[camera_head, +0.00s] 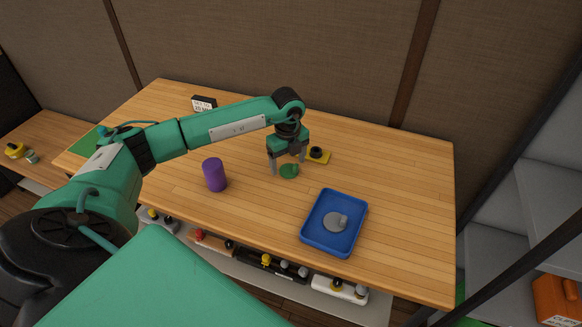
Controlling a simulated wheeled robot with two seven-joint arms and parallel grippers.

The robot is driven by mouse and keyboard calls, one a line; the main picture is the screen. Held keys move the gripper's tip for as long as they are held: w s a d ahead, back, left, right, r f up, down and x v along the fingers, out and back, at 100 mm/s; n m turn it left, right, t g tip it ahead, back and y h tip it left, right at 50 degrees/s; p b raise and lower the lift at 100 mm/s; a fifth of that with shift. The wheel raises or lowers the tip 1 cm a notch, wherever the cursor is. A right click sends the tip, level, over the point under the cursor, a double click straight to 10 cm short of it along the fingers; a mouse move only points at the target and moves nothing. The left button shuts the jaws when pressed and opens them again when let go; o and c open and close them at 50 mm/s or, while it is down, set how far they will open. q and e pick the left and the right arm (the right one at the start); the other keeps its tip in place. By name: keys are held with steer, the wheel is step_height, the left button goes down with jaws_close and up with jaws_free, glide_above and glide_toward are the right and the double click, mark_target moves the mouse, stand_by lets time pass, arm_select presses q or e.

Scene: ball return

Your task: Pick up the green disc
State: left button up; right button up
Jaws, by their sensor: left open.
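The green disc (289,171) lies flat on the wooden table (400,190), near the middle. My left gripper (287,165) points down over it, its fingers apart on either side of the disc's upper part as seen here. It is open, and I cannot tell whether the fingers touch the disc. My right gripper is not in view.
A blue tray (308,229) with a grey disc (335,221) in it stands to the front right. A purple cylinder (214,175) stands to the left. A yellow block with a black knob (317,155) is just behind the gripper. The table's right side is clear.

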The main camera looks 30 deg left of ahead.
arm_select(q)
steer(key=shift+f, duration=0.55)
steer(key=c, duration=1)
steer(key=shift+c, duration=0.2)
steer(key=shift+r, duration=0.15)
